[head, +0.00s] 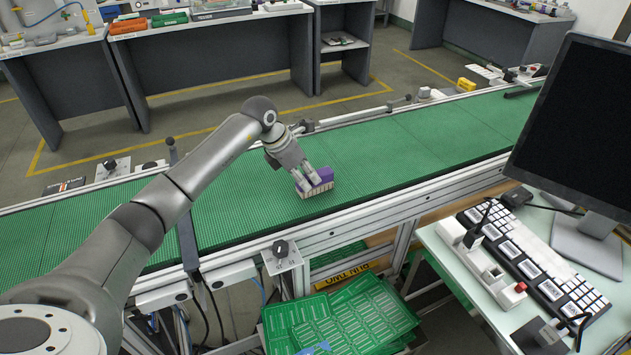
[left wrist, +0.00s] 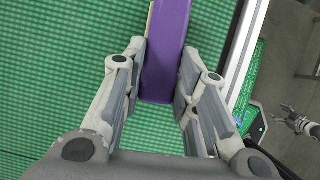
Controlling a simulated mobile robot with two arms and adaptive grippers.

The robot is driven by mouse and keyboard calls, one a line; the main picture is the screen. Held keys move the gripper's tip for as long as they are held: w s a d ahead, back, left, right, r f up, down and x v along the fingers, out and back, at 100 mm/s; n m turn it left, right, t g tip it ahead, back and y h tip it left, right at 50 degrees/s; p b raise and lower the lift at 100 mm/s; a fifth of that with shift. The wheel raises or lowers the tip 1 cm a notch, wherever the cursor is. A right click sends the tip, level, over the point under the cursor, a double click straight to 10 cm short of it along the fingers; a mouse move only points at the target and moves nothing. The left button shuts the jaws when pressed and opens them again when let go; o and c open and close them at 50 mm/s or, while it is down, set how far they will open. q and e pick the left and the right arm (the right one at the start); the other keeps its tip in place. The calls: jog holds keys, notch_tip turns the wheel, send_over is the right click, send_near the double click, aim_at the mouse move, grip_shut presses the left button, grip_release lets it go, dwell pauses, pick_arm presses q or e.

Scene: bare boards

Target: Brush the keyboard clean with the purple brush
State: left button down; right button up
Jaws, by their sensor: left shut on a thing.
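The purple brush (head: 324,175) is in my left gripper (head: 308,178), above or on the green conveyor; I cannot tell if its pale bristle side touches the belt. In the left wrist view the purple brush (left wrist: 167,45) lies between the two fingers of the left gripper (left wrist: 162,85), which are closed on its sides. The keyboard (head: 528,262), black with white keys, lies on the pale table at the right, well away from the brush. What looks like my right gripper (left wrist: 292,119) shows small at the right edge of the left wrist view; its jaw state is unclear.
The monitor (head: 580,125) stands behind the keyboard and partly overhangs it in the picture. A white device with a red knob (head: 485,265) lies along the keyboard's near side. Green trays (head: 340,318) stand below the conveyor's near rail. The conveyor (head: 420,145) is largely clear.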

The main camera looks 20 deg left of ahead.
aim_at(305, 177)
pick_arm(q)
jog(key=shift+r+p, duration=1.85)
jog(key=shift+r, duration=1.2)
jog(key=shift+f, duration=0.1)
jog(key=shift+s+d+m, duration=0.2)
jog(key=shift+d+m, duration=0.2)
jog(key=s+d+r+m+g+h, duration=0.2)
jog(key=s+d+m+g, duration=0.3)
jog(key=s+d+m, duration=0.6)
jog(key=s+m+g+y, duration=0.4)
jog(key=s+m+y, duration=0.1)
jog(key=s+m, duration=1)
jog(key=shift+s+a+m, duration=0.3)
jog(key=shift+a+m, duration=0.1)
jog(key=shift+m, duration=0.5)
